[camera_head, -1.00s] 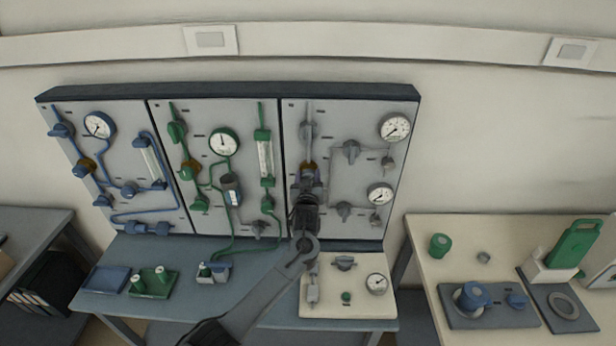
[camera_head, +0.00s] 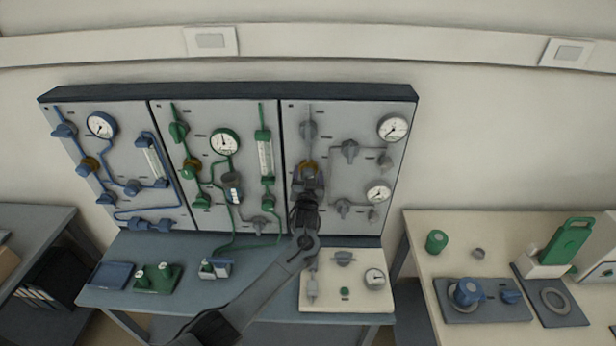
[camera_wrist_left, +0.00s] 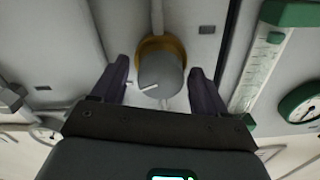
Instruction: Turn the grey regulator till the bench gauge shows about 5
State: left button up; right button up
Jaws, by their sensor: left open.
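The grey regulator, a round knob with a white pointer line and a brass collar, is on the right-hand grey panel (camera_head: 345,110). In the head view its brass collar (camera_head: 308,167) shows just above my left gripper (camera_head: 309,181). In the left wrist view the regulator knob (camera_wrist_left: 159,76) stands between the two spread fingers of my left gripper (camera_wrist_left: 160,68), with a gap on each side. The bench gauge (camera_head: 375,279) is a small white dial on the pale board on the bench; its reading is too small to tell. My right gripper is not in view.
Grey valve handles (camera_head: 349,150) and two more gauges, upper (camera_head: 393,128) and lower (camera_head: 378,194), sit to the right on the same panel. A green-piped panel with a gauge (camera_head: 224,142) is to the left. My arm crosses above the bench (camera_head: 255,255).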

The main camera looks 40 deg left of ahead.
pick_arm(q)
jog(key=v, duration=1)
jog(key=shift+s+d, duration=0.2)
jog(key=shift+s, duration=0.15)
dwell(1.6)
jog(key=w+a+n, duration=0.1)
jog(key=w+a, duration=0.1)
jog(key=w, duration=0.1)
jog(key=w+a+n, duration=0.3)
jog(key=w+a, duration=0.1)
jog(key=w, duration=0.1)
jog(key=shift+w+a+b, duration=0.2)
jog(key=shift+w+b, duration=0.1)
jog(key=shift+w, duration=0.05)
dwell(0.3)
jog(key=shift+c, duration=0.2)
